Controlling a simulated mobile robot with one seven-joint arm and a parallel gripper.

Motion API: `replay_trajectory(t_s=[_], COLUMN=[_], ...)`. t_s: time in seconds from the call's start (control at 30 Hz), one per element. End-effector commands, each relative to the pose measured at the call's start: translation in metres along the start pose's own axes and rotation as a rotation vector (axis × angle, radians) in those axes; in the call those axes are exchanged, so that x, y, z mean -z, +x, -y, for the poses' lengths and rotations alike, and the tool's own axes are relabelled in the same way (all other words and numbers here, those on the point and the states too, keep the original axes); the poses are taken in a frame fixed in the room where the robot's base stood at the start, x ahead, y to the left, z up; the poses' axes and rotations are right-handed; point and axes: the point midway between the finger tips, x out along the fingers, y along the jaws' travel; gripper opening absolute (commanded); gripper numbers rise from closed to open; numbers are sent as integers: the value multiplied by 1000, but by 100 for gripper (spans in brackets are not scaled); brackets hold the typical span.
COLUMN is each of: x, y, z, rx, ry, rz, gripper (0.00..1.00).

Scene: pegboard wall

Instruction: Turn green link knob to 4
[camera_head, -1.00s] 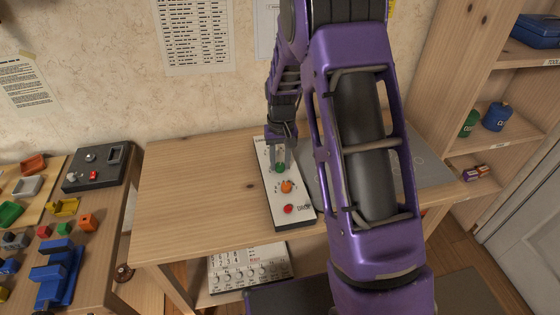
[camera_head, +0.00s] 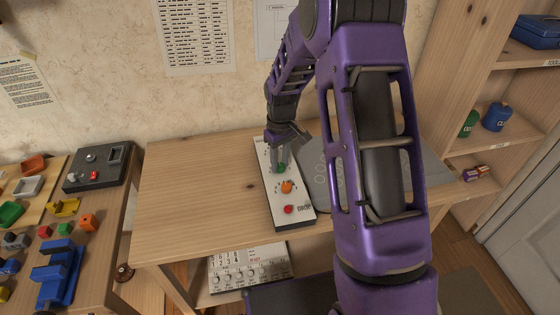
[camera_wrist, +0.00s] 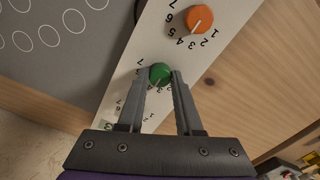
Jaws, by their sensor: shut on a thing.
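The green knob (camera_wrist: 159,73) sits on a white panel (camera_wrist: 119,101) with printed numbers around it. In the wrist view my gripper (camera_wrist: 160,82) has its two fingers on either side of the green knob, shut on it. A pale pointer line on the knob faces toward the printed numbers on the gripper's side; the exact number is hard to tell. In the head view the green knob (camera_head: 281,168) is partly hidden by my gripper (camera_head: 280,160), which reaches down onto the panel.
An orange knob (camera_head: 287,187) and a red knob (camera_head: 288,209) share the panel. The panel lies on a wooden table (camera_head: 200,190), clear to its left. A grey mat (camera_head: 318,165) lies to its right. Shelves (camera_head: 480,140) stand at the right.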

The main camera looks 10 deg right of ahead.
Motion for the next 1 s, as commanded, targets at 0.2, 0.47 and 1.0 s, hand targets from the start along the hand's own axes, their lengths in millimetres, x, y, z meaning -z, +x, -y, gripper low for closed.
replay_trajectory(t_s=[0.2, 0.47, 1.0], x=[0, 0, 0], y=[0, -1, -5], z=[0, 0, 0], rx=[0, 0, -1], ry=[-18, -17, -16], rz=[-1, -1, -1], gripper=[0, 0, 64])
